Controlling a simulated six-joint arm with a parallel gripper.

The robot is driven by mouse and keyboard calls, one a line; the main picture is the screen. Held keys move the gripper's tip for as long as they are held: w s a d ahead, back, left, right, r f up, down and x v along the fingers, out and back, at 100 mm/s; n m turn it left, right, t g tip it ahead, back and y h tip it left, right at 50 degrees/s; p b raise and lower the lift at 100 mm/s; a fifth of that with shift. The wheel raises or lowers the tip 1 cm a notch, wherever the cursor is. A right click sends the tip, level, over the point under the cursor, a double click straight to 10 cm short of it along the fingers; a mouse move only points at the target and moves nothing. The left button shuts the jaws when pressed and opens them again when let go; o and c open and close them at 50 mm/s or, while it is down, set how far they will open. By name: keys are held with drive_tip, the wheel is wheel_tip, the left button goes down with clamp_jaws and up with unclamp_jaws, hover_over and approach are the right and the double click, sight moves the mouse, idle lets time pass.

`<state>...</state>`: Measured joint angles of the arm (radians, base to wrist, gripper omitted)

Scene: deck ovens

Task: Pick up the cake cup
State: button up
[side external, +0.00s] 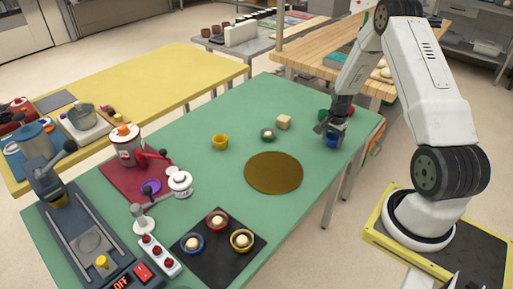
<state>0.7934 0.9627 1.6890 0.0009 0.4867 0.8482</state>
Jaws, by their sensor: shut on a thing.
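My gripper (335,131) is at the right part of the green table, pointing down. It is shut on a small blue cup (332,142), whose upper part is partly hidden by the fingers. I cannot tell whether the cup touches the table. A yellow cup (220,142) stands near the middle of the table. A green cup (268,135) with a pale filling stands to its right.
Green (322,114) and red items are close behind my gripper. A black mat (219,266) at the front holds three filled cups. Machines crowd the left side.

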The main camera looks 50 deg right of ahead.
drive_tip(key=shift+r, duration=0.6)
drive_tip(key=s+a+r, duration=0.8)
drive_tip(key=s+r, duration=0.3)
drive_tip(key=shift+a+r, duration=0.2)
drive_tip(key=shift+s, duration=0.1)
drive_tip(key=shift+a, duration=0.15)
